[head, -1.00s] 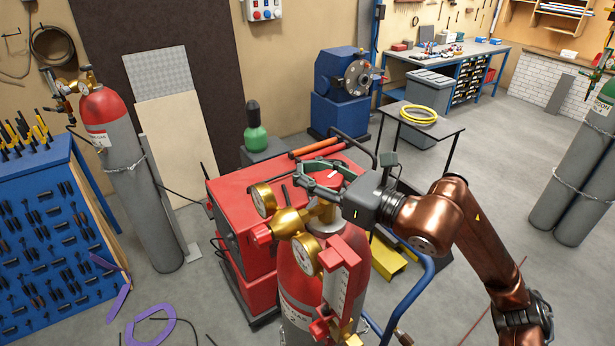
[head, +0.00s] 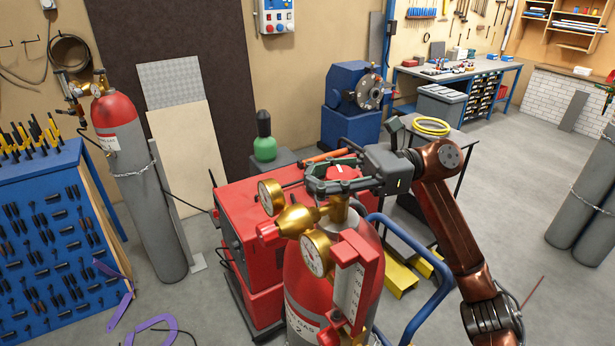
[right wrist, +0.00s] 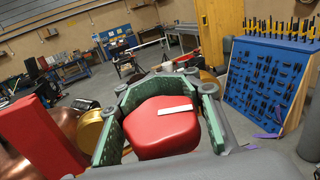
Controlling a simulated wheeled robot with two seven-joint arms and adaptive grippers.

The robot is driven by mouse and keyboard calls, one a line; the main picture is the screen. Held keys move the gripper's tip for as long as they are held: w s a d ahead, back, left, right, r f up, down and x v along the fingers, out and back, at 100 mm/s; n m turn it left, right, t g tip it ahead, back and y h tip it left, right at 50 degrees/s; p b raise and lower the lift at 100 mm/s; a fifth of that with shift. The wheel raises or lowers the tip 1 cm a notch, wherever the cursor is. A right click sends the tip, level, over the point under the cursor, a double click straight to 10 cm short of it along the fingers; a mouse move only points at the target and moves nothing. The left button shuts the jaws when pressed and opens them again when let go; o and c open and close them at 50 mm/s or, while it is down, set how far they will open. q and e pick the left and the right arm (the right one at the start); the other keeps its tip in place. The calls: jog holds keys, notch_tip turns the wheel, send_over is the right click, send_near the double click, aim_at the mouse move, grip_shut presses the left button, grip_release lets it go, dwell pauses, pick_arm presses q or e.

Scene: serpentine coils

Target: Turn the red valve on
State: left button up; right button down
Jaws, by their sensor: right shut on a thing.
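The red valve (head: 343,171) is a rounded red knob with a white mark, on top of the red gas cylinder (head: 300,268) in the head view. My right gripper (head: 322,178) reaches it from the right, with its fingers on both sides of the knob. In the right wrist view the red valve (right wrist: 160,133) sits between the green finger pads of my right gripper (right wrist: 162,92), which is shut on it. The fingers hide part of the knob's sides. My left gripper is not in view.
A brass regulator (head: 298,217) with two gauges stands just left of the valve, and a red-framed flow meter (head: 355,283) in front. A red machine (head: 243,215) and a blue trolley handle (head: 425,262) are close by. A blue tool rack (head: 45,235) is at the left.

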jog(key=n+g, duration=0.1)
jog(key=s+n+g+h, duration=0.1)
jog(key=g, duration=0.1)
jog(key=n+g+h, duration=0.1)
jog(key=g, duration=0.1)
jog(key=shift+s+d+r+n+p, duration=0.2)
jog(key=shift+d+n+p, duration=0.1)
jog(key=shift+d+p, duration=0.1)
jog(key=shift+s+d+n+g+h+p, duration=0.25)
jog(key=shift+n+g+h, duration=0.45)
jog(key=shift+g+h, duration=0.15)
jog(key=shift+s+d+n+g+h+p, duration=0.25)
jog(key=shift+n+g+h, duration=0.5)
jog(key=shift+h, duration=0.15)
jog(key=shift+s+d+n+g+h+p, duration=0.25)
jog(key=shift+n+g+h, duration=0.4)
jog(key=shift+g+h, duration=0.2)
jog(key=shift+d, duration=0.1)
jog(key=c, duration=2)
grip_release()
jog(key=shift+c, duration=0.2)
jog(key=o, duration=0.3)
jog(key=shift+w+f, duration=0.15)
jog(key=shift+o, duration=1.2)
